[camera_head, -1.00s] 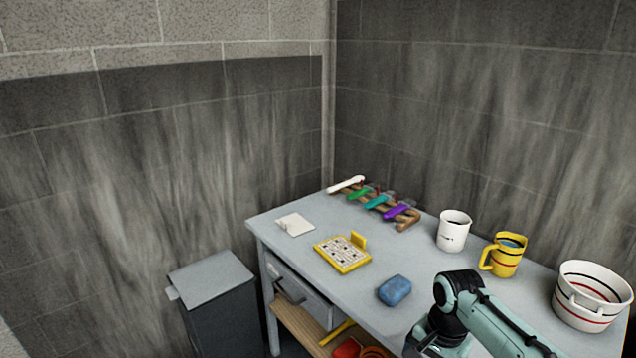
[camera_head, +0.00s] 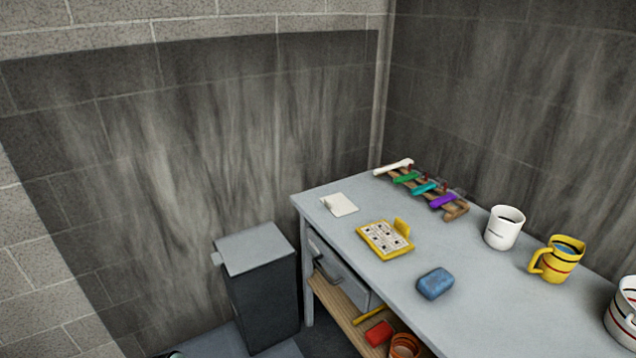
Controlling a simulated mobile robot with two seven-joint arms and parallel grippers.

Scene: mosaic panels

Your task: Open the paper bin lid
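The paper bin (camera_head: 263,305) is a tall dark box standing on the floor to the left of the table. Its light grey lid (camera_head: 256,249) lies flat over the top, closed, with a small tab (camera_head: 216,259) at its left edge. Neither of my grippers shows in the current view. A small dark shape at the bottom edge, left of the bin, is too cut off to identify.
The grey table (camera_head: 345,231) beside the bin holds a yellow-framed panel (camera_head: 385,239), a white card (camera_head: 339,204), a blue block (camera_head: 435,283), a rack with coloured pieces (camera_head: 428,189), a white cup (camera_head: 504,228) and a yellow mug (camera_head: 559,260). Its drawer (camera_head: 337,269) looks slightly open. Walls stand behind.

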